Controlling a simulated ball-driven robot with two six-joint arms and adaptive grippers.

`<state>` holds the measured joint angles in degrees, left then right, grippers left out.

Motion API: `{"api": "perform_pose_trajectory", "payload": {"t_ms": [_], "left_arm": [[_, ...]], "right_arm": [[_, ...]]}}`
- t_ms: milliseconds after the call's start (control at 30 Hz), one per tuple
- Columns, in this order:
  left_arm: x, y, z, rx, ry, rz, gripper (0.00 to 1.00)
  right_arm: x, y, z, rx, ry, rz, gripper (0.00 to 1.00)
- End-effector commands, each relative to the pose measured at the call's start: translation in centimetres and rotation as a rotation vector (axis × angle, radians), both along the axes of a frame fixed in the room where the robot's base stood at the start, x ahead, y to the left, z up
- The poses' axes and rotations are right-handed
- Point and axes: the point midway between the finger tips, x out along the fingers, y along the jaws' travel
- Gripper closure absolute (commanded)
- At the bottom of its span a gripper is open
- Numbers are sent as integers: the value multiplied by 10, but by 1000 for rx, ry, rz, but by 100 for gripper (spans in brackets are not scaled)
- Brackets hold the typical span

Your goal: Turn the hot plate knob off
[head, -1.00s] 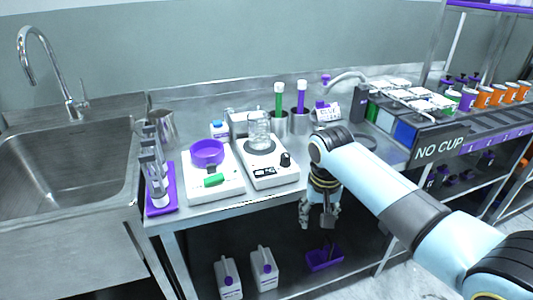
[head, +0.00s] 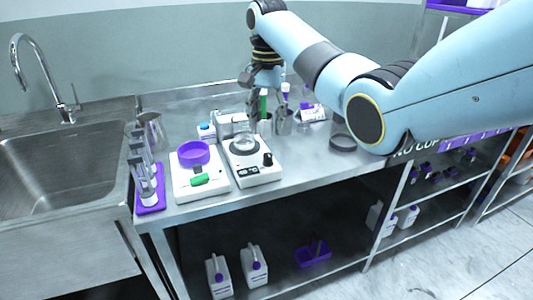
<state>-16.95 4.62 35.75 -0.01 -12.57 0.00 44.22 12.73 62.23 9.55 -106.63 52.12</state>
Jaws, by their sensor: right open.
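The hot plate (head: 262,177) is a white unit with a round dark top, standing on the steel bench. Its black knob (head: 267,159) sits at the front right corner of the unit. A glass beaker (head: 241,142) stands on the plate and is partly hard to make out. My right gripper (head: 250,92) is open above and behind the hot plate, pointing down, near the upright tubes. It looks apart from the knob. My left gripper is out of view.
A white scale (head: 184,189) with a purple bowl (head: 194,153) and a green item (head: 200,180) stands left of the hot plate. A green-capped tube (head: 263,104) stands in a metal cup behind. A dark ring (head: 343,142) lies right. The sink (head: 60,170) is far left.

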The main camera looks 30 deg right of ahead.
Motion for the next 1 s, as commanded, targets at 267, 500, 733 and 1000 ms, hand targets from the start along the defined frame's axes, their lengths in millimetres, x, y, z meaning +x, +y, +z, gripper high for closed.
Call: {"api": "perform_pose_trajectory", "payload": {"t_ms": [267, 500, 733, 1000], "left_arm": [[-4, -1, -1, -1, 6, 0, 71], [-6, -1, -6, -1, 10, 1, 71], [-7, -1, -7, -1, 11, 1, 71], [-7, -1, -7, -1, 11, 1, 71]], "right_arm": [[-2, 1, -49, 0, 5, 0, 53], [-1, 1, -91, 1, 3, 0, 53], [-1, 0, -105, 0, 1, 1, 53], [-1, 0, -105, -1, 1, 1, 58]]}}
